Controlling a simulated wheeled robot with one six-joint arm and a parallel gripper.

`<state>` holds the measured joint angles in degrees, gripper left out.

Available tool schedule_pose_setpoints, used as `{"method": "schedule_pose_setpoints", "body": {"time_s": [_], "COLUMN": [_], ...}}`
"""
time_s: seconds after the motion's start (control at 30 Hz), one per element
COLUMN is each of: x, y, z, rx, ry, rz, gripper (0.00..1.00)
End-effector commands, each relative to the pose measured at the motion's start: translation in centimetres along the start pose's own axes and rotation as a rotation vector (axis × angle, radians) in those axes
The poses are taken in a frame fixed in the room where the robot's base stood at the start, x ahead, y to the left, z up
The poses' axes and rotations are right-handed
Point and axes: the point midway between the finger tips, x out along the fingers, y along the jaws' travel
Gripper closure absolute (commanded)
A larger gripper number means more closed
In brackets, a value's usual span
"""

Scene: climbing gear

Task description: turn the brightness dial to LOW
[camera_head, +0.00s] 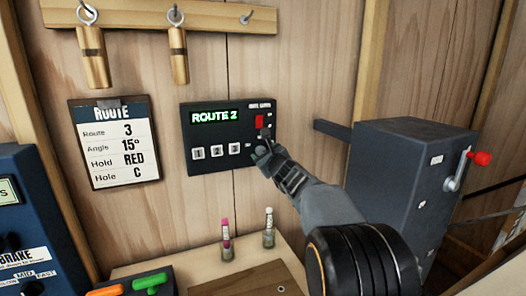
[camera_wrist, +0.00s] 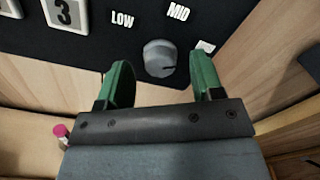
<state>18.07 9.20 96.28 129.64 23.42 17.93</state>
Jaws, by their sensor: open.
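The brightness dial (camera_wrist: 160,58) is a round grey knob on the black panel (camera_head: 200,170). In the wrist view LOW (camera_wrist: 122,19) is printed to its upper left and MID (camera_wrist: 178,12) above it to the right. A third label (camera_wrist: 205,46), partly hidden, lies to its right. A dark mark on the dial's lower right appears to point toward the right. My gripper (camera_wrist: 161,64) is open, its green fingers on either side of the dial; contact cannot be told. In the head view my gripper (camera_head: 262,147) hides most of the dial.
The panel also has a lit ROUTE 2 display (camera_head: 214,117), a red switch (camera_head: 259,122) and numbered buttons (camera_head: 216,152). A route card (camera_head: 115,143) hangs to the left. A grey box with a red-knobbed lever (camera_head: 480,158) stands right of my arm. Two small vials (camera_head: 268,230) stand below.

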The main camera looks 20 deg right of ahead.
Motion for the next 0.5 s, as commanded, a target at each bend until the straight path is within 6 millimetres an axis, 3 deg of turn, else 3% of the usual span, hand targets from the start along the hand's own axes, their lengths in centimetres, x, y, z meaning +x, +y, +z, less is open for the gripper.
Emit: {"method": "schedule_pose_setpoints", "body": {"time_s": [0.47,0.5], "x": [0.93,0.93], "y": [0.05,0.05], "z": [-0.01,-0.01], "rx": [0.000,0.000], "ry": [-0.001,0.000], "rz": [0.000,0.000], "gripper": [0.39,0.43]}}
